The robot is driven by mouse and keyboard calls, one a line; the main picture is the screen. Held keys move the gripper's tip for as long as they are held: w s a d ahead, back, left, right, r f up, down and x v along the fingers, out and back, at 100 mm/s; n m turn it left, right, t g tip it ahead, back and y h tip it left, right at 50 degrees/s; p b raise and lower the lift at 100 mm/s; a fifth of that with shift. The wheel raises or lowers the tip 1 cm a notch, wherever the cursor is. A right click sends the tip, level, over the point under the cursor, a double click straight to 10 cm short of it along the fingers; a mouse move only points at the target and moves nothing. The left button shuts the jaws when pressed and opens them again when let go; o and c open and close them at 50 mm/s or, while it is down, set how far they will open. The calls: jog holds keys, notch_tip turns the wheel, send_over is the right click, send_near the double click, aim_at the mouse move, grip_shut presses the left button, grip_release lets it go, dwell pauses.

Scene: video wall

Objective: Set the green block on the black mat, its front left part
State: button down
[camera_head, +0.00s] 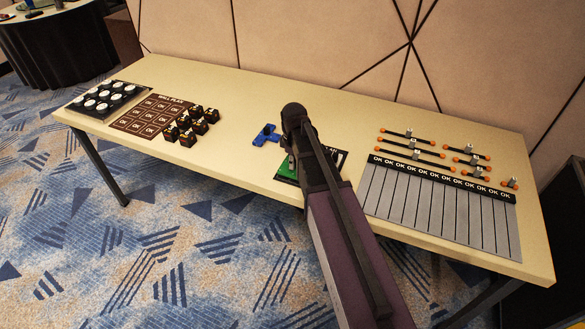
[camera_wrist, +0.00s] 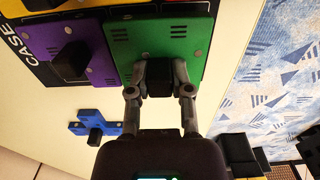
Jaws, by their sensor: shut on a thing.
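The green block (camera_wrist: 190,40) is a flat square plate with a black grip. My gripper (camera_wrist: 160,85) is shut on that grip in the wrist view. In the head view the block (camera_head: 286,166) shows beside my arm, at the front left part of the black mat; my arm hides my fingertips and much of the mat. The black mat (camera_wrist: 24,62) with white lettering shows at the left in the wrist view. The green block overlaps the mat's edge there; I cannot tell whether it touches the mat.
A purple block (camera_wrist: 50,40) with a black grip lies on the mat beside the green one. A blue cross-shaped piece (camera_head: 266,134) lies on the table behind the mat's left side. Black blocks (camera_head: 190,126) stand farther left; a grey slotted panel (camera_head: 440,212) lies right.

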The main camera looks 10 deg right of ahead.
jog(key=shift+f+b, duration=0.3)
jog(key=shift+f, duration=0.25)
jog(key=shift+f, duration=0.15)
jog(key=c, duration=0.5)
grip_release()
jog(key=shift+c, duration=0.2)
notch_tip(320, 180, up, 12)
jog(key=p, duration=1.2)
jog(key=shift+r, duration=0.2)
jog(key=shift+s, duration=0.1)
jog(key=s+m, duration=1)
jog(key=s, duration=0.6)
jog(key=shift+a+m, duration=0.25)
jog(key=shift+m, duration=0.15)
